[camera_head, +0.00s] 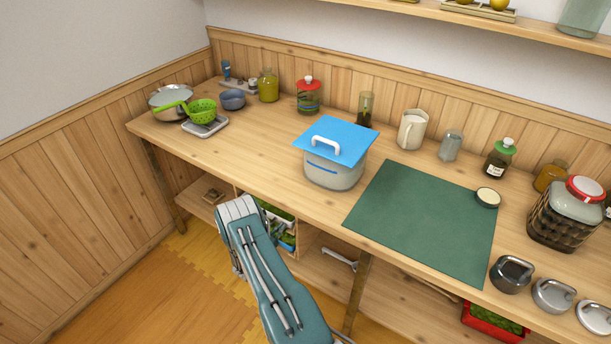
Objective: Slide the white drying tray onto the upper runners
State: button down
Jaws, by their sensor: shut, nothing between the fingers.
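I see no tray that is plainly the white drying tray, and no runners that I can make out. A small pale grey tray (218,127) lies at the left of the worktop, with a green colander (202,109) on it; I cannot tell if it is the one named. A whitish handle-like piece (340,259) shows on the shelf below the worktop, too small to identify. My arm reaches up in front of the table's front edge. My gripper is not visible.
The wooden worktop (255,137) holds a pot with a blue cover (335,175), a green mat (425,220), a large red-lidded jar (565,215) and several smaller jars. Below are a shelf, a crate with greens (277,212) and a red crate (480,323). Floor at left is clear.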

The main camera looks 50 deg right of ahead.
jog(key=shift+a, duration=0.1)
dwell(0.4)
jog(key=shift+s+a, duration=0.2)
jog(key=shift+a, duration=2.2)
jog(key=a, duration=1.2)
jog(key=shift+s, duration=0.45)
